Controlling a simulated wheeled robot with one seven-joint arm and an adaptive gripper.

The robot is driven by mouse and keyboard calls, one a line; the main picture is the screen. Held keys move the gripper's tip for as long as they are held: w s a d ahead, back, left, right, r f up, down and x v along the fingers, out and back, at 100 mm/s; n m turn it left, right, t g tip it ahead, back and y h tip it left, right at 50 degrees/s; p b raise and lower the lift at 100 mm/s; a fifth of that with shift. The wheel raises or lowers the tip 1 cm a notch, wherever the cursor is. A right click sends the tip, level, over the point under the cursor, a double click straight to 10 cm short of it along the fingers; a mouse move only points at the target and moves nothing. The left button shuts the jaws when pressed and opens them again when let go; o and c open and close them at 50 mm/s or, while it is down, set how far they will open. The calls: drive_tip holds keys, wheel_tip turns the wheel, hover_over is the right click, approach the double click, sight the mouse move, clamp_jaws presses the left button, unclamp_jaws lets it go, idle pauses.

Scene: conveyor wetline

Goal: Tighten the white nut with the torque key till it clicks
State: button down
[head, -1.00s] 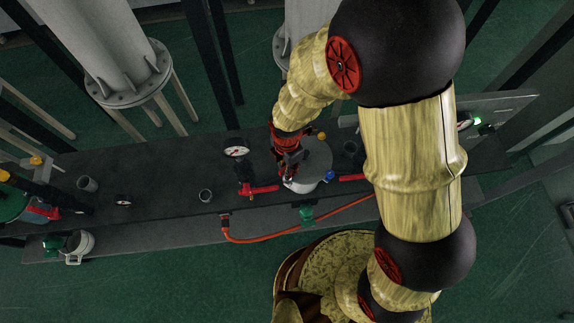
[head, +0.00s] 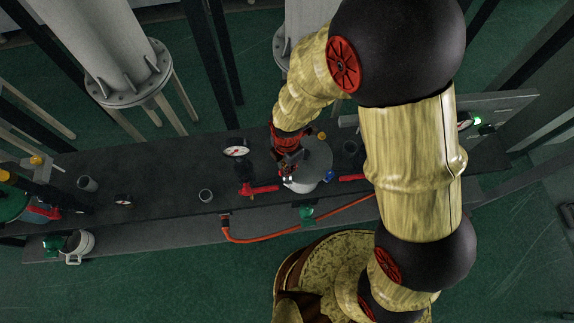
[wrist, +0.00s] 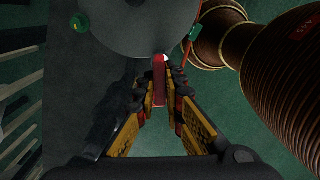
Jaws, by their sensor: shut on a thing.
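My gripper (wrist: 165,85) is shut on a red bar-like thing, which I take to be the torque key (wrist: 159,82); its grip end lies between the two fingers. In the head view my gripper (head: 286,170) is at the left side of a round grey vessel lid (head: 316,158). A small white patch, possibly the white nut (head: 289,182), shows just below the fingers. A bit of white also shows at the key's far end in the wrist view. The fingers and key hide most of it, so I cannot tell how the key sits on the nut.
Red lever handles (head: 262,189) lie left and right of the lid. A dial gauge (head: 236,151) and small cups (head: 206,195) stand on the dark bench. An orange hose (head: 290,230) runs along its front.

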drive_tip(key=shift+r+p, duration=0.8)
drive_tip(key=shift+r, duration=0.75)
idle(2.2)
drive_tip(key=shift+r+p, duration=1.7)
drive_tip(key=shift+r, duration=0.8)
drive_tip(key=shift+f, duration=0.1)
